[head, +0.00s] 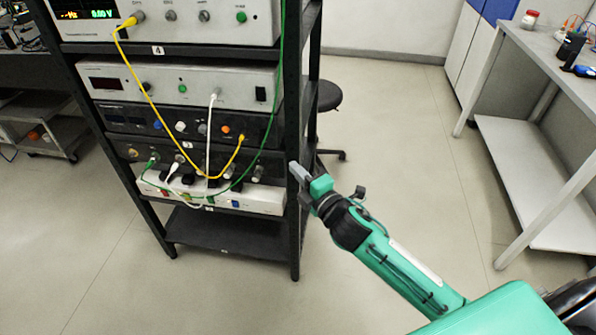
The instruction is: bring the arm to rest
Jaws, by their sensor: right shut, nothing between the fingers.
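My right arm (385,250) is green with a black wrist and reaches in from the lower right. My right gripper (299,172) is shut and empty. It appears in front of the right front post of the black instrument rack (294,225); I cannot tell whether it touches the post. My left gripper is out of view.
The rack holds several instruments, including a grey unit (170,85), with yellow (146,84), white and green cables hanging in front. A black stool (328,96) stands behind it. A workbench (545,50) stands at the right.

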